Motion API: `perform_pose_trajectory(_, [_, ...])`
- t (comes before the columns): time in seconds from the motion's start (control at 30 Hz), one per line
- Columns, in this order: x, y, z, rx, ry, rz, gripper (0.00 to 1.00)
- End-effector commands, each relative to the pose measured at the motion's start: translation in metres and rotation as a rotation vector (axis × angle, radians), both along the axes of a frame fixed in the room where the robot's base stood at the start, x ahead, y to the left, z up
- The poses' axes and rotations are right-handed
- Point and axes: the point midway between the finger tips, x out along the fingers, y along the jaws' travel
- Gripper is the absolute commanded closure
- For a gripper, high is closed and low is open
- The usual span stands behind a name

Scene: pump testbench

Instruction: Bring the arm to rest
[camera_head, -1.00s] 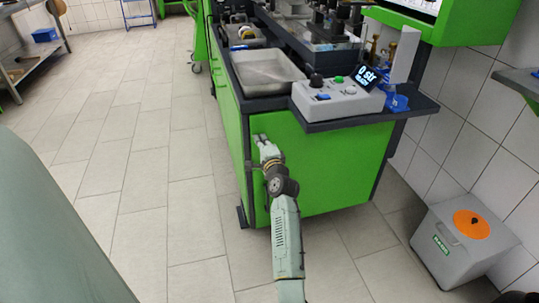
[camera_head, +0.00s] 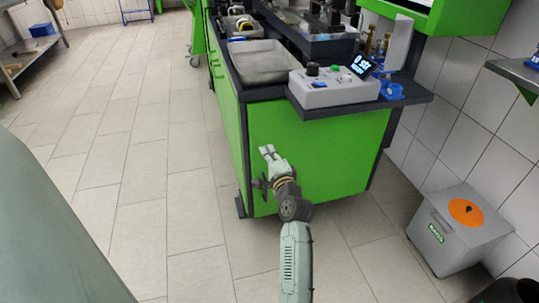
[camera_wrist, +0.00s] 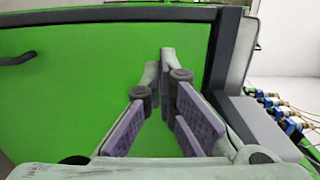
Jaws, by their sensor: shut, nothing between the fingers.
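My gripper (camera_head: 267,151) is in front of the green side panel of the testbench (camera_head: 335,150) in the head view. My arm reaches up from the bottom of the picture to it. In the wrist view my gripper (camera_wrist: 160,70) points at the green panel (camera_wrist: 70,75), and its fingertips are close together. It is shut and holds nothing. I cannot tell how wide the gap to the panel is.
A grey control box (camera_head: 335,88) with a small display sits on the bench's dark ledge, beside a grey tray (camera_head: 262,64). A grey bin with an orange disc (camera_head: 455,228) stands at the right by the wall. Tiled floor at the left (camera_head: 150,150) is clear.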

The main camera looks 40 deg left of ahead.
Motion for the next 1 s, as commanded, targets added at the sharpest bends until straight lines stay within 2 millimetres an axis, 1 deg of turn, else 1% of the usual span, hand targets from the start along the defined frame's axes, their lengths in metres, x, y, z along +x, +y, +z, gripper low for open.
perform_pose_trajectory(0.1, [-0.003, -0.005, 0.000, 0.000, 0.000, 0.000, 1.00])
perform_pose_trajectory(0.33, [-0.003, -0.005, 0.000, 0.000, 0.000, 0.000, 1.00])
perform_pose_trajectory(0.37, [-0.004, -0.005, 0.003, 0.001, -0.006, 0.000, 1.00])
perform_pose_trajectory(0.47, [-0.008, 0.001, 0.031, 0.006, -0.089, -0.001, 1.00])
perform_pose_trajectory(0.57, [-0.021, 0.008, 0.086, 0.014, -0.258, -0.010, 1.00])
perform_pose_trajectory(0.6, [-0.028, 0.011, 0.114, 0.019, -0.344, -0.018, 1.00])
perform_pose_trajectory(0.67, [-0.043, 0.013, 0.158, 0.030, -0.482, -0.037, 1.00])
perform_pose_trajectory(0.7, [-0.055, 0.012, 0.187, 0.037, -0.575, -0.054, 1.00])
perform_pose_trajectory(0.77, [-0.075, 0.010, 0.229, 0.052, -0.709, -0.084, 1.00])
perform_pose_trajectory(0.8, [-0.089, 0.007, 0.256, 0.065, -0.798, -0.108, 1.00])
perform_pose_trajectory(0.87, [-0.113, 0.000, 0.295, 0.086, -0.928, -0.148, 1.00])
perform_pose_trajectory(0.9, [-0.130, -0.006, 0.320, 0.101, -1.012, -0.179, 1.00])
perform_pose_trajectory(0.97, [-0.157, -0.017, 0.356, 0.128, -1.134, -0.233, 1.00])
perform_pose_trajectory(1.0, [-0.177, -0.026, 0.379, 0.147, -1.214, -0.272, 1.00])
